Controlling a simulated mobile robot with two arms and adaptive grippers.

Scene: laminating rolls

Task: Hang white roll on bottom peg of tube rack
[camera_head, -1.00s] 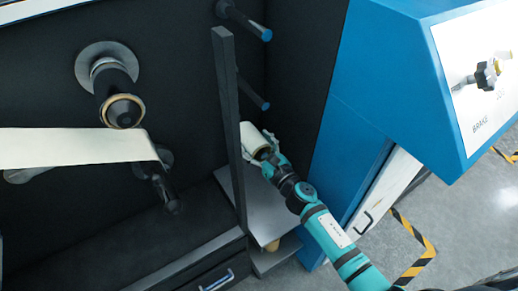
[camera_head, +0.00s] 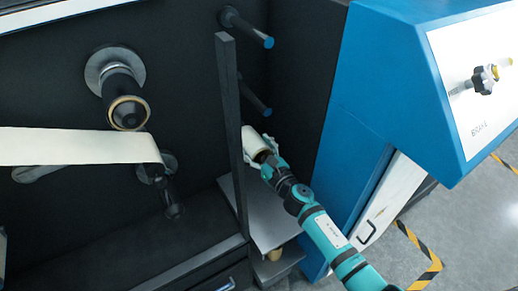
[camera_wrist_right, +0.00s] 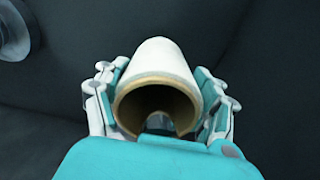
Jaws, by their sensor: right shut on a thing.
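The white roll (camera_head: 251,144) is a short tube with a brown core. My right gripper (camera_head: 268,158) is shut on it, at the near end. In the right wrist view the white roll (camera_wrist_right: 160,62) sits between the fingers of my right gripper (camera_wrist_right: 160,105), with its open brown end toward the camera. The tube rack shows an upper peg (camera_head: 248,28) and a lower peg (camera_head: 256,98) on the dark wall. The roll is below the lower peg and apart from it in the picture. Any peg behind the roll is hidden. My left gripper is not in view.
A dark upright post (camera_head: 232,130) stands just left of the roll. A grey shelf (camera_head: 268,215) lies below. A blue cabinet (camera_head: 350,130) stands to the right. A white web (camera_head: 80,147) runs at the left. A grey round part (camera_wrist_right: 14,30) shows in the wrist view.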

